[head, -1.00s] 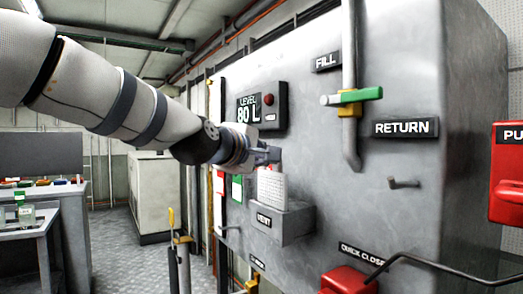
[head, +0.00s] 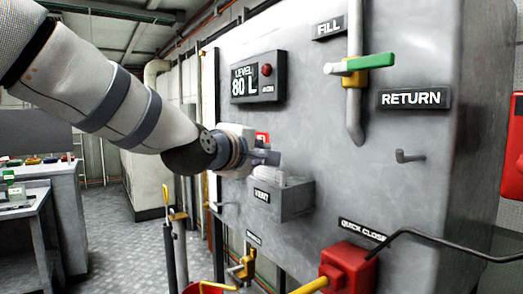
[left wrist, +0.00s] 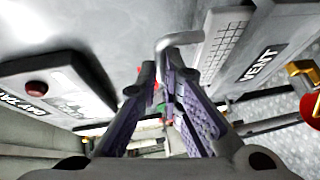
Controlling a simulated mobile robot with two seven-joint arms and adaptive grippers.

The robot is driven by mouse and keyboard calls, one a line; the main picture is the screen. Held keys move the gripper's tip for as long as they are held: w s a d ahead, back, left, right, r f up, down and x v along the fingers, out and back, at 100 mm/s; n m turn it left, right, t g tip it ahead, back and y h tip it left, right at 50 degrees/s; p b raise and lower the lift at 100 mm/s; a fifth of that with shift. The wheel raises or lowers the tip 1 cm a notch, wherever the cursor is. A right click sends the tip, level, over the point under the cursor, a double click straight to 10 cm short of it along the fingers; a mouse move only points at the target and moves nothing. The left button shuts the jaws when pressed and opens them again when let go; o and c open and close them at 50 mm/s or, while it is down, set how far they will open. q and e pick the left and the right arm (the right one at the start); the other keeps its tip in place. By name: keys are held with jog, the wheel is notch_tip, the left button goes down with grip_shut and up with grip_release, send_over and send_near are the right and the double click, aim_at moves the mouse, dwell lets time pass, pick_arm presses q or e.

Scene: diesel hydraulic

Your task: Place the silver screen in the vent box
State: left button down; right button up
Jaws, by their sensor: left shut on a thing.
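My left gripper (head: 268,158) is just above the vent box (head: 282,202), a grey box labelled VENT on the tank wall. It is shut on the silver screen. In the head view only a small pale part of the screen (head: 270,178) shows at the box's top; the rest is hidden, apparently inside. In the left wrist view the perforated screen (left wrist: 222,45) lies along the vent box (left wrist: 258,68). A bent grey rod, apparently its handle, runs between the purple-padded fingers (left wrist: 160,80). How deep the screen sits cannot be told. My right gripper is not in view.
The level display (head: 258,78) is on the wall above and left of the box. A red quick-close unit (head: 348,266) with a yellow bar is below right. A peg (head: 410,157) sticks out at right. A green-handled valve (head: 360,64) is higher up.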

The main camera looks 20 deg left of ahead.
pick_arm(q)
jog(key=shift+f, duration=0.4)
jog(key=c, duration=1.7)
grip_release()
jog(key=shift+o, duration=0.2)
